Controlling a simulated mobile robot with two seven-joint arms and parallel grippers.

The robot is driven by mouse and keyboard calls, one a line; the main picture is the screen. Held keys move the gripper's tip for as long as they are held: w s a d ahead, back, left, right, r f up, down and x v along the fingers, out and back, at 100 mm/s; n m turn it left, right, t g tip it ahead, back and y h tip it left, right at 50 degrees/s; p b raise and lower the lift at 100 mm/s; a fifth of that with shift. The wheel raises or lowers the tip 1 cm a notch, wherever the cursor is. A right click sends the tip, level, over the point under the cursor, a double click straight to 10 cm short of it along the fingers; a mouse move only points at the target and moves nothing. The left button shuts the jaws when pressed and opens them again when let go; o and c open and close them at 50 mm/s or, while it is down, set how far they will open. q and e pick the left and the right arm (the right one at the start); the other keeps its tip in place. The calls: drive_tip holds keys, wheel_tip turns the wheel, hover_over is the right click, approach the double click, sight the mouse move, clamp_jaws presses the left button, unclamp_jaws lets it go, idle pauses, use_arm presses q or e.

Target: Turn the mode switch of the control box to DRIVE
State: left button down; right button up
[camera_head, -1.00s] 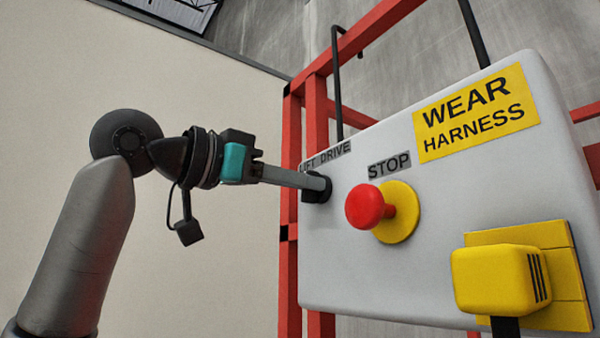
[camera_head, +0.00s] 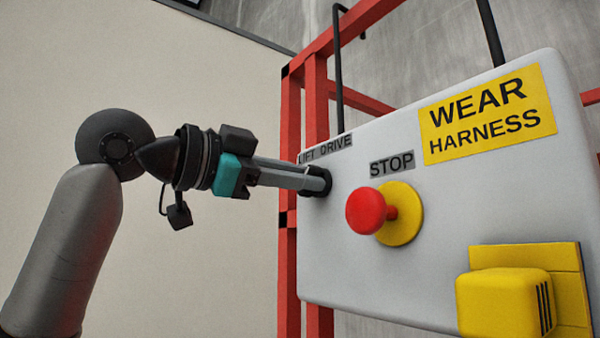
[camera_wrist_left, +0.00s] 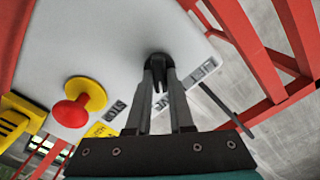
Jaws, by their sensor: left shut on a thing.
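The control box (camera_head: 345,260) is a light grey panel on a red frame. Its black mode switch (camera_head: 319,181) sits at the upper left, under a LIFT DRIVE label (camera_head: 325,149). My left gripper (camera_head: 312,182) reaches in from the left and is shut on the switch. In the left wrist view both fingers meet at the dark switch (camera_wrist_left: 158,62), and the gripper is rolled relative to the panel. The fingers hide much of the switch, so I cannot tell which word it points to. My right gripper is not in view.
A red STOP button (camera_head: 368,211) on a yellow disc stands out just right of the switch. A yellow block (camera_head: 505,305) juts out at the lower right. A yellow WEAR HARNESS sign (camera_head: 488,113) lies flat on the panel. Red frame bars (camera_head: 290,190) rise at the left edge.

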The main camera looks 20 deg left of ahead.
use_arm(q)
drive_tip(key=c, duration=0.8)
unclamp_jaws()
drive_tip(key=b+v, duration=0.3)
drive_tip(key=v, duration=1.2)
drive_tip(key=shift+b, duration=0.35)
drive_tip(key=shift+a, duration=0.1)
